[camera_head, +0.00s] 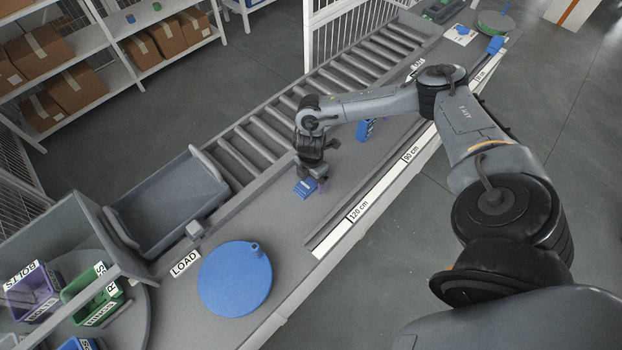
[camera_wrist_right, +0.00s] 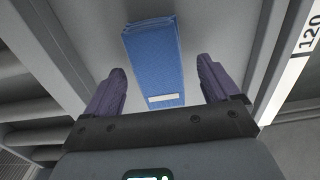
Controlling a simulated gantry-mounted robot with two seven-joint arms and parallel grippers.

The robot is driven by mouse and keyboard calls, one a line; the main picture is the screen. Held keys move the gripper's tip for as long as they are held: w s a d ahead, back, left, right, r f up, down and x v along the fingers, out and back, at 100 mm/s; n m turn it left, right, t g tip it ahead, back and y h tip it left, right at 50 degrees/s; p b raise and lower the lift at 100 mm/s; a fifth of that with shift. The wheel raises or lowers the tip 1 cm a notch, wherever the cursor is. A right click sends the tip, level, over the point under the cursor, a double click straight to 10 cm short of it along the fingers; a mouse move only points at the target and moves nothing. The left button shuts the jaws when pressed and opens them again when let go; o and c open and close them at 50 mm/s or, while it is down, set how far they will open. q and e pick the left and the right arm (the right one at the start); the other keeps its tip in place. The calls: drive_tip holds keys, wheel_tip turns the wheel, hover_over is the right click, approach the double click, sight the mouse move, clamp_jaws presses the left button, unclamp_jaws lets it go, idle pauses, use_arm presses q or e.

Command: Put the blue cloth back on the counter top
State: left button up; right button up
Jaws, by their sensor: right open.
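The blue cloth (camera_head: 305,187) lies on the grey counter top (camera_head: 345,185), folded into a narrow block with a small white label. It also shows in the right wrist view (camera_wrist_right: 155,62), between and beyond the fingertips. My right gripper (camera_head: 319,178) is open and empty, just above the counter and close to the cloth. In the right wrist view its two dark purple fingers (camera_wrist_right: 160,85) stand apart, one on each side of the cloth's near end. Whether they touch it I cannot tell. My left gripper is not in view.
A blue round turntable (camera_head: 235,280) sits nearer along the counter, by the LOAD label (camera_head: 185,263). A blue object (camera_head: 363,130) stands beyond the gripper. A roller conveyor (camera_head: 265,137) runs along the left, with a grey tray (camera_head: 170,210) at its near end.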

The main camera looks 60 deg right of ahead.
sight(311, 180)
wheel_tip(311, 180, up, 11)
drive_tip(key=p, duration=0.1)
drive_tip(key=shift+r, duration=0.15)
idle(0.6)
